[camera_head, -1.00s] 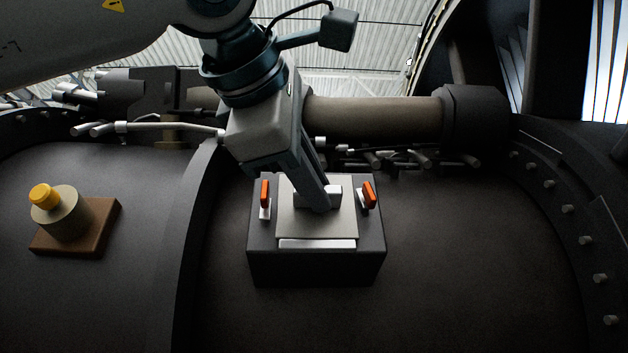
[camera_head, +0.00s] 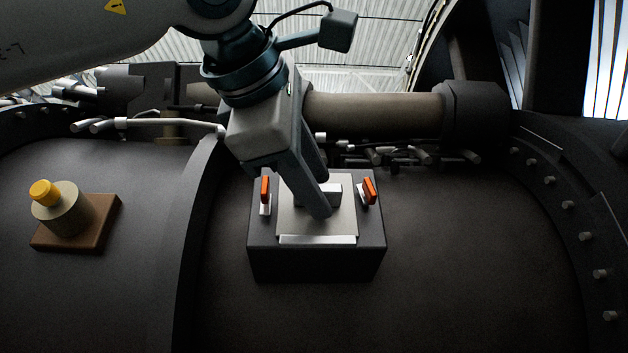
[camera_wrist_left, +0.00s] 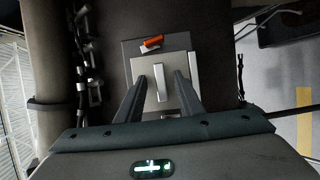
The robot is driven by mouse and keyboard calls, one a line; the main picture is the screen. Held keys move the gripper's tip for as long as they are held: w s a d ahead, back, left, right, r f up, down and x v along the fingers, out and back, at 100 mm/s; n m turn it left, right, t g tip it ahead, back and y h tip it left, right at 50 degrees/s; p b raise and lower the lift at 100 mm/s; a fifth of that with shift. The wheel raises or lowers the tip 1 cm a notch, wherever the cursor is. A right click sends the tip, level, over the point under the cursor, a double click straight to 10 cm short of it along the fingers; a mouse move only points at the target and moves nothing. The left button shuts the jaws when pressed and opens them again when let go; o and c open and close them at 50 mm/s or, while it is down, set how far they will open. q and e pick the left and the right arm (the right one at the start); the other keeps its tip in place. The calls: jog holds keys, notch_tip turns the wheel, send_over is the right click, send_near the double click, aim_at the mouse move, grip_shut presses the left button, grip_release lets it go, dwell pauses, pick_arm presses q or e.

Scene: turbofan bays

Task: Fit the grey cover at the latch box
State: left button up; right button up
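The grey cover (camera_head: 289,222) lies on the dark latch box (camera_head: 315,264), between two orange latches (camera_head: 265,190) (camera_head: 369,191). A pale strip (camera_head: 317,240) runs along its front edge. A raised bar handle (camera_head: 333,194) stands on the cover; it also shows in the left wrist view (camera_wrist_left: 160,82). My left gripper (camera_head: 321,196) is open, with its fingers on either side of the handle; gaps show on both sides in the wrist view. The near finger hides part of the cover in the head view. My right gripper is not in view.
A brown block with a round grey part and yellow cap (camera_head: 62,214) sits on the casing to the left. A thick pipe (camera_head: 375,115) and small fittings run behind the box. A raised rib (camera_head: 197,225) lies left of it, a bolted flange (camera_head: 568,205) right.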

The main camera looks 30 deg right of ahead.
pick_arm(q)
jog(key=shift+s+a, duration=0.1)
jog(key=b+v, duration=0.5)
jog(key=v, duration=1.2)
dwell(0.7)
jog(key=shift+s, duration=0.1)
dwell(0.7)
